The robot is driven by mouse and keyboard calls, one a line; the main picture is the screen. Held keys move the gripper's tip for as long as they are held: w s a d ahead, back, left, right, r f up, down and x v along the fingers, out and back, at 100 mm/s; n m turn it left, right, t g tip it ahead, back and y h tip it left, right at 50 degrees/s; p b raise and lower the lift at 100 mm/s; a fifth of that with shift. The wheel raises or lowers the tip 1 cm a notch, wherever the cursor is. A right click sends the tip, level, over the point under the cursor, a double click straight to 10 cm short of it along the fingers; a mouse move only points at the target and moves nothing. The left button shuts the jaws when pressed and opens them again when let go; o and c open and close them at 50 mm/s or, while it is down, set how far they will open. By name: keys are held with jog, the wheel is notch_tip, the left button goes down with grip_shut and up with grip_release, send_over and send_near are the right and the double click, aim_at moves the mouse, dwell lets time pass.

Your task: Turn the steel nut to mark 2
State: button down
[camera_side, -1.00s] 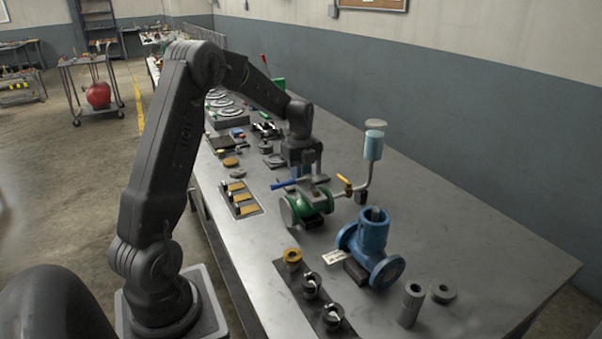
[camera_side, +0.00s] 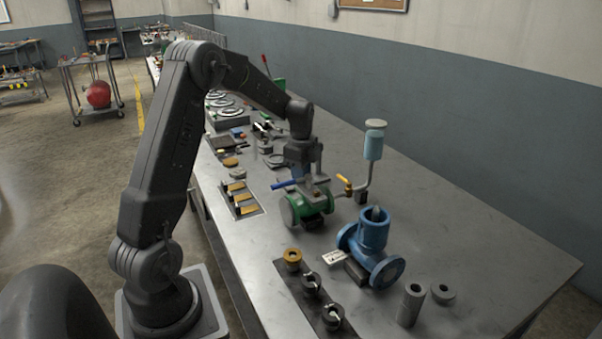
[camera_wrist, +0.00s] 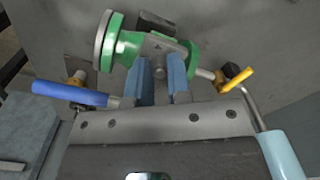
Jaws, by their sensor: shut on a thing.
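A green valve (camera_side: 318,201) with grey flanges lies on the grey bench below my gripper; it also shows at the top of the wrist view (camera_wrist: 122,44). My gripper (camera_side: 308,181) points down over the middle of the valve. In the wrist view its two blue-grey fingers (camera_wrist: 162,70) stand on either side of a small steel part, which I take for the steel nut (camera_wrist: 159,68). The fingers and hand cover much of the nut. No numbered mark is legible, so I cannot tell where the nut points.
A blue handle (camera_side: 284,184) sticks out left of the valve, and a yellow lever (camera_side: 344,180) with a pipe and light-blue cylinder (camera_side: 373,145) stands right. A blue valve body (camera_side: 373,235) stands nearer the camera. A tray of brass pieces (camera_side: 241,199) lies left.

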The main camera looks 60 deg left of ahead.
dwell(0.3)
jog(key=c, duration=1.1)
grip_release()
jog(key=shift+o, duration=0.2)
jog(key=shift+r, duration=0.1)
notch_tip(320, 180, up, 14)
jog(key=f, duration=1.4)
jog(key=shift+s+a+f, duration=0.1)
jog(key=shift+s+a, duration=0.05)
jog(key=shift+a, duration=0.05)
